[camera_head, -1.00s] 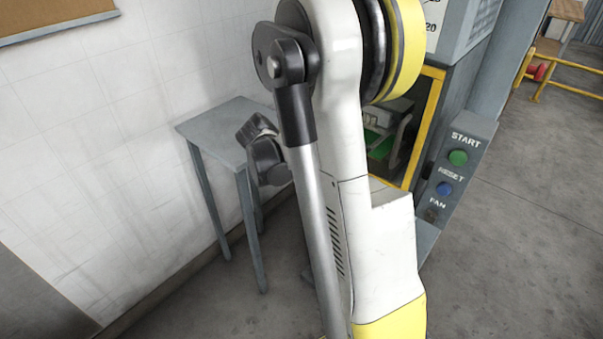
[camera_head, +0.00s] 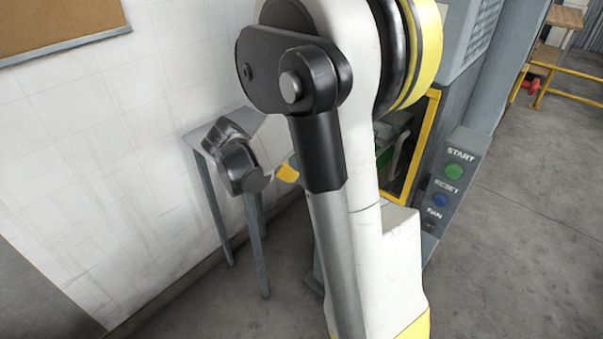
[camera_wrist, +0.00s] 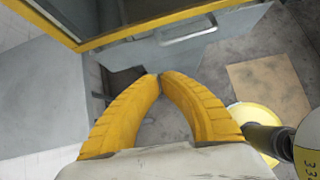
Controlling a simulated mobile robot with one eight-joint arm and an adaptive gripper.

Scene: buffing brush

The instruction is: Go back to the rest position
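My gripper (camera_wrist: 160,77) shows in the wrist view with two yellow ribbed fingers. Their tips meet, and the gap behind them shows only floor, so it is shut and empty. It touches nothing that I can see. In the head view my white arm stands large in the middle, and my black wrist joints are in front of the grey table. A small yellow part beside them may be a fingertip; most of the gripper is hidden there.
A grey table (camera_head: 199,139) stands against the white wall (camera_head: 60,130). Right of my arm is a machine with a yellow frame (camera_head: 420,135) and a panel with a green START button (camera_head: 454,171). The frame also shows in the wrist view (camera_wrist: 150,25). Open floor (camera_head: 530,230) lies right.

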